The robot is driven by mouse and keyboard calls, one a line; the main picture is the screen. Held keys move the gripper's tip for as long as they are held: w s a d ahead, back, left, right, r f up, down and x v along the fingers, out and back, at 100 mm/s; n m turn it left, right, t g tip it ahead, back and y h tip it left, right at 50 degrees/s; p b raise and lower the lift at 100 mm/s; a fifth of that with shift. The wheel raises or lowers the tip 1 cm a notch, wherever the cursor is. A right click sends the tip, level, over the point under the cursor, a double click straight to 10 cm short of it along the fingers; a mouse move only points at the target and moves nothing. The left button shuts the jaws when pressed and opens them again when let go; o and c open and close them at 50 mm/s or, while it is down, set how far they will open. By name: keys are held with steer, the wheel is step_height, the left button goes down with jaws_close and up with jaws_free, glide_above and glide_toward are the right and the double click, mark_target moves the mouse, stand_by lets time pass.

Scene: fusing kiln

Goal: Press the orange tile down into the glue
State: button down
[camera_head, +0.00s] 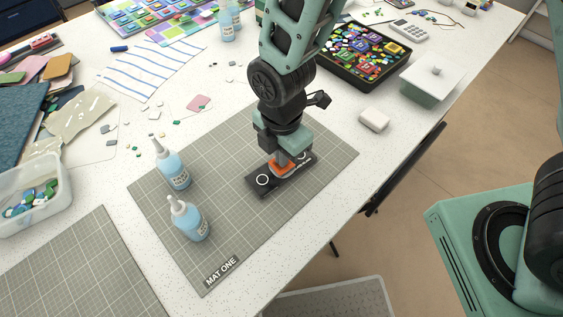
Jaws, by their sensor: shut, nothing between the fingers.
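The orange tile (276,171) lies on a black plate (263,184) with white ring marks, on the grey gridded mat labelled MAT ONE (172,240). My gripper (282,161) points down over the tile with its fingers shut and empty. The fingertips are at the tile; whether they touch it or sit just above it I cannot tell. My gripper hides part of the tile and the plate. Any glue under the tile is hidden. Two blue glue bottles, one farther (174,168) and one nearer (190,222), stand upright on the mat's left side.
A white block (374,119) lies right of the mat, near a lidded white box (430,84). A black tray (325,72) of colourful pieces stands behind my arm. A clear tub (60,205) is at the left. The mat's front middle is clear.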

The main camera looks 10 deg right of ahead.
steer(key=shift+r, duration=0.15)
step_height(320, 180, up, 7)
steer(key=p, duration=0.5)
steer(key=shift+p, duration=0.4)
stand_by(0.5)
steer(key=s+d+r+m+b, duration=0.5)
steer(key=s+d+r+m, duration=0.3)
steer(key=m, duration=0.9)
steer(key=s+r, duration=0.2)
steer(key=s, duration=0.1)
steer(key=shift+s+r+y, duration=0.15)
steer(key=shift+r+y, duration=0.1)
steer(key=shift+y, duration=0.05)
